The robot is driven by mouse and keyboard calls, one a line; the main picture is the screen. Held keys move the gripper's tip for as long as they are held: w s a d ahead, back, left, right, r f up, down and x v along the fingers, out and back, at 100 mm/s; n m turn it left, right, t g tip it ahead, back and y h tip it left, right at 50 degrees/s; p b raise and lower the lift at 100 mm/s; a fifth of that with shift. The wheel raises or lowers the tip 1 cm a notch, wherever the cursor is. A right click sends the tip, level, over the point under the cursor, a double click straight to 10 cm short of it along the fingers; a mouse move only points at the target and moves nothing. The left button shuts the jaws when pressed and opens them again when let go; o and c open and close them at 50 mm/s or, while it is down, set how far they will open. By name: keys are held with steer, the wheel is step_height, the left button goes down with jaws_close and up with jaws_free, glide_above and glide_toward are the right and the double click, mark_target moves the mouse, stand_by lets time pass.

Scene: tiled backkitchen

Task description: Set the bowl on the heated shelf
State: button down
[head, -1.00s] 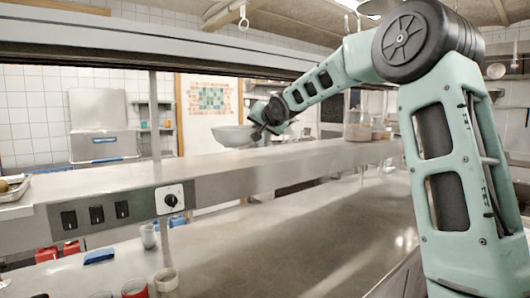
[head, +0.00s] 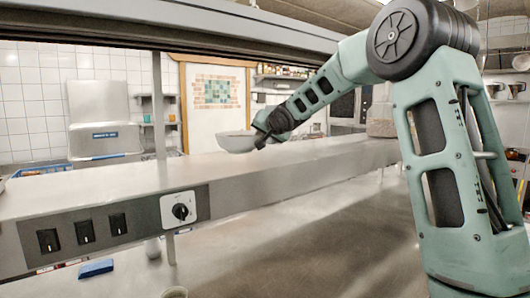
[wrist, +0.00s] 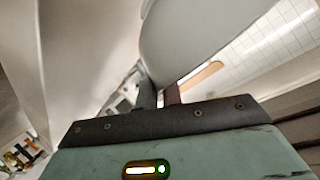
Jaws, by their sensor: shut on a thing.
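The bowl (head: 236,142) is pale grey and sits at the tip of my arm in the head view, roughly level. My gripper (head: 262,137) is shut on its right-hand side. In the wrist view the bowl (wrist: 200,35) fills the upper middle, and the fingers of my gripper (wrist: 160,96) meet at its rim. The heated shelf (head: 130,180) is a long steel shelf with switches and a dial on its front edge. The bowl appears just above or at the shelf's surface; I cannot tell whether it touches.
The steel counter (head: 330,220) runs below the shelf. A steel post (head: 159,105) stands behind the shelf, left of the bowl. The shelf top left of the bowl is clear. An overhead hood (head: 180,28) spans above.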

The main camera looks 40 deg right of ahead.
steer(key=shift+f+b, duration=0.65)
steer(key=shift+f, duration=1.5)
steer(key=c, duration=1.6)
jaws_free()
steer(key=shift+o, duration=0.3)
steer(key=shift+s, duration=0.15)
